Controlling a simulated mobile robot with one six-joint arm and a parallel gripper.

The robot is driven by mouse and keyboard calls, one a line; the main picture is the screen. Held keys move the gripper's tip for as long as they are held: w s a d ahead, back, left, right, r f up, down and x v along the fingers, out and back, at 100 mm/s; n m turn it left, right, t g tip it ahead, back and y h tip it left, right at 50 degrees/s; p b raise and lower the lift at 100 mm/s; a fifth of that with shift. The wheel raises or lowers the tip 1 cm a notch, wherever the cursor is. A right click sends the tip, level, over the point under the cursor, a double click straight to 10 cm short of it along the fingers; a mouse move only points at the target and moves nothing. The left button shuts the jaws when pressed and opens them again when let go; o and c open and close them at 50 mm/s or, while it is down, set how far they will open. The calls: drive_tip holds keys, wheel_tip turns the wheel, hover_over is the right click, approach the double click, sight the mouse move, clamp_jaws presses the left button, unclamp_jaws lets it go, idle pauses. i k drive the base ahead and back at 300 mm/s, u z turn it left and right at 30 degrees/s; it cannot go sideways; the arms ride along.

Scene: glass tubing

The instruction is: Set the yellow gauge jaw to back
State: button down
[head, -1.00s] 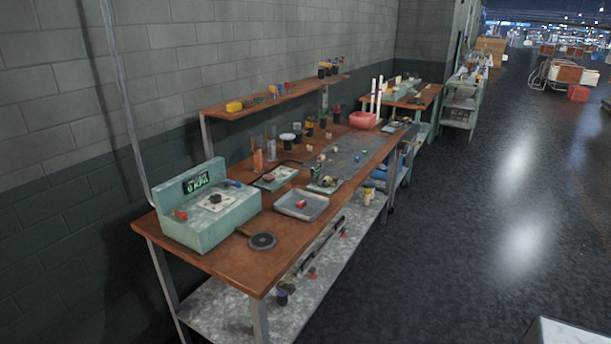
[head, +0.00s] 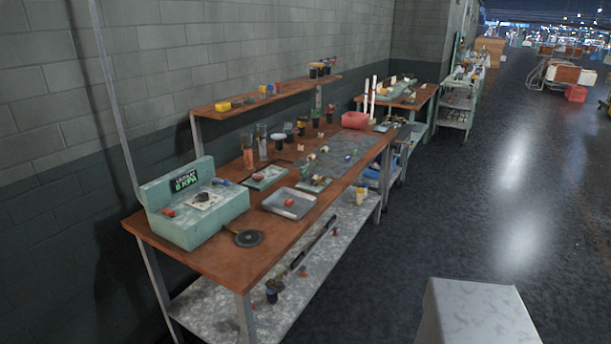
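I cannot pick out the yellow gauge jaw with certainty at this distance. Yellow pieces show in the head view: a yellow block (head: 222,106) at the left of the raised shelf, and a small yellow item (head: 361,194) at the far end of the lower shelf. A mint-green instrument (head: 190,215) with a green-lit display (head: 186,181) stands at the near left of the workbench. A red piece (head: 168,212), a white plate (head: 203,200) and a blue piece (head: 221,182) are on it. My gripper is not in view.
The wooden workbench (head: 205,259) runs along the grey block wall. It holds a grey tray (head: 272,205), a dark round disc (head: 249,239) and a red bin (head: 354,119). A pale block-like shape (head: 478,312), identity unclear, stands at bottom right. The dark floor right of the bench is mostly open.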

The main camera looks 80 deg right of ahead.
sight(322, 181)
drive_tip(key=u, duration=0.1)
drive_tip(key=k, duration=1.95)
drive_tip(key=z, duration=1.3)
drive_tip(key=i, duration=0.85)
drive_tip(key=u, duration=0.15)
